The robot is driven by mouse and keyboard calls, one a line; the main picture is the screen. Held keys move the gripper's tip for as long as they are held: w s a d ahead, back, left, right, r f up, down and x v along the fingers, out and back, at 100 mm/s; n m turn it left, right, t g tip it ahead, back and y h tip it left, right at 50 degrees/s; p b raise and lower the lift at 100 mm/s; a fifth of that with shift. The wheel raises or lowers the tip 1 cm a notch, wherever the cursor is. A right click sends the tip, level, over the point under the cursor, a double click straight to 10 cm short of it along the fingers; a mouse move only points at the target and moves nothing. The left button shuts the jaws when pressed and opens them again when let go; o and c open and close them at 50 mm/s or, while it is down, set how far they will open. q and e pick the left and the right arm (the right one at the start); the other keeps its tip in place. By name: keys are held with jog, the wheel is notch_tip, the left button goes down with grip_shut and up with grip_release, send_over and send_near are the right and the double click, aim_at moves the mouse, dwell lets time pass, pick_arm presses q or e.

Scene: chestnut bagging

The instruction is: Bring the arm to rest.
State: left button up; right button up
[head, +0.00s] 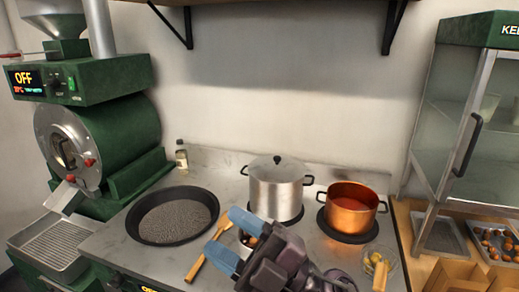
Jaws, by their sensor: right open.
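My right gripper (231,238) is at the bottom centre of the head view, above the front part of the steel counter (110,244). Its two blue fingertips are spread apart, point left, and hold nothing. Behind them is a small container with brown, chestnut-like pieces (249,240), mostly hidden by the gripper. I cannot tell the height of the gripper above the counter. My left gripper is not in view.
A black pan (174,215) with grey grains is left of the gripper, near a wooden-handled tool (195,270). A lidded steel pot (276,187) and a copper pot (351,208) stand behind. A green roaster reading OFF (110,135) is left; a glass-fronted cabinet (440,130) is right.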

jog(key=w+d+f+m+t+h, duration=0.3)
jog(key=d+f+m+t+h, duration=0.3)
jog(key=d+m+h, duration=0.45)
jog(key=w+d+f+m+t+h, duration=0.35)
jog(key=d+f+m+h, duration=0.35)
jog(key=d+m+h, duration=0.4)
jog(key=s+d+f+m+g+h, duration=0.1)
jog(key=s+d+f+m+g, duration=0.2)
jog(key=s+f, duration=0.35)
jog(key=s+d+f+m+g, duration=0.1)
jog(key=s+d+f+g, duration=0.3)
jog(key=s+f+g, duration=0.3)
jog(key=s+d+f+m+g+h, duration=0.1)
jog(key=s+d+f+m+g, duration=0.15)
jog(key=s+f, duration=0.4)
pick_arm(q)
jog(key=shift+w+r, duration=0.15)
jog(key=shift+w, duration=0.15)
pick_arm(e)
jog(key=w+f+n+t, duration=0.1)
jog(key=w+f+t, duration=0.5)
jog(key=f+t, duration=0.1)
jog(key=shift+d+f+n+y, duration=0.25)
jog(key=shift+f+n+y, duration=0.15)
jog(key=shift+f, duration=0.3)
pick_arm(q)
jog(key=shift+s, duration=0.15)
